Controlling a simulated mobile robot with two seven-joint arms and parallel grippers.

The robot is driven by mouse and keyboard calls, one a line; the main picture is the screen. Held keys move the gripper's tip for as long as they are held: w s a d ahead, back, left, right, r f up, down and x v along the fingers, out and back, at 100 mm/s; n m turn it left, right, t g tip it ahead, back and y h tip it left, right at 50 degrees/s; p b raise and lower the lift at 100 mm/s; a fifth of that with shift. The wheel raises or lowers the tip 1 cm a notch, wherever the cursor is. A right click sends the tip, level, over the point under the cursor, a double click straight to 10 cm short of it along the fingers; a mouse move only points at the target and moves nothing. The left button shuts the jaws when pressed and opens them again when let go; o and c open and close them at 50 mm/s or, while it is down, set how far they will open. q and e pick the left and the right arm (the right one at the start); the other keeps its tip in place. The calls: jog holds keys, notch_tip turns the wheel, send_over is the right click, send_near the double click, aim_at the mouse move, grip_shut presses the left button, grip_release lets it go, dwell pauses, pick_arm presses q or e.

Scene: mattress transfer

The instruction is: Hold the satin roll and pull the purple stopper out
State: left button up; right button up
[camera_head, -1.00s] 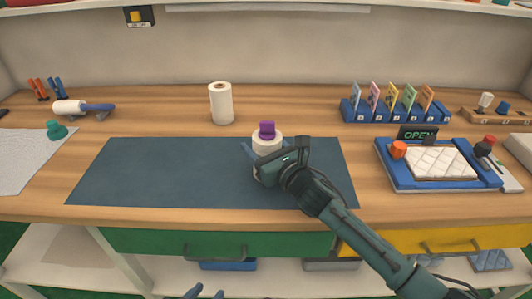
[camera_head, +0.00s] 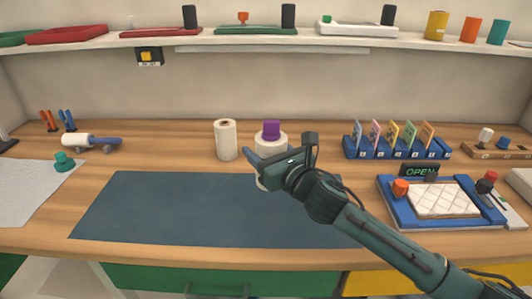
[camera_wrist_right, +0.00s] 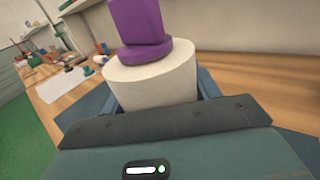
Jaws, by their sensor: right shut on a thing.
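The satin roll (camera_head: 271,142) is a thick cream-white cylinder, upright, with the purple stopper (camera_head: 271,129) seated in its top. In the right wrist view the roll (camera_wrist_right: 152,82) sits between my fingers, and the stopper (camera_wrist_right: 140,25) rises above it. My right gripper (camera_head: 268,168) is shut around the roll's side. The roll appears raised above the bench, over the back edge of the dark mat (camera_head: 160,205). Its lower part is mostly hidden by the gripper. My left gripper is not clearly in view.
A second white roll (camera_head: 226,142) stands just left of the held roll. A blue card rack (camera_head: 395,152) and a blue tray with a quilted pad (camera_head: 440,200) are to the right. A lint roller (camera_head: 90,142) and teal stopper (camera_head: 64,162) lie left. The mat is clear.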

pick_arm(q)
jog(key=shift+f, duration=0.1)
pick_arm(e)
jog(key=shift+f+b, duration=0.25)
jog(key=shift+b, duration=0.05)
jog(key=shift+f, duration=0.4)
jog(key=shift+f+b, duration=0.35)
jog(key=shift+b, duration=0.1)
pick_arm(q)
jog(key=shift+w+d+f+n+b, duration=0.15)
jog(key=shift+f+n+b, duration=0.15)
jog(key=shift+f+b, duration=0.3)
pick_arm(e)
jog(key=shift+f, duration=0.85)
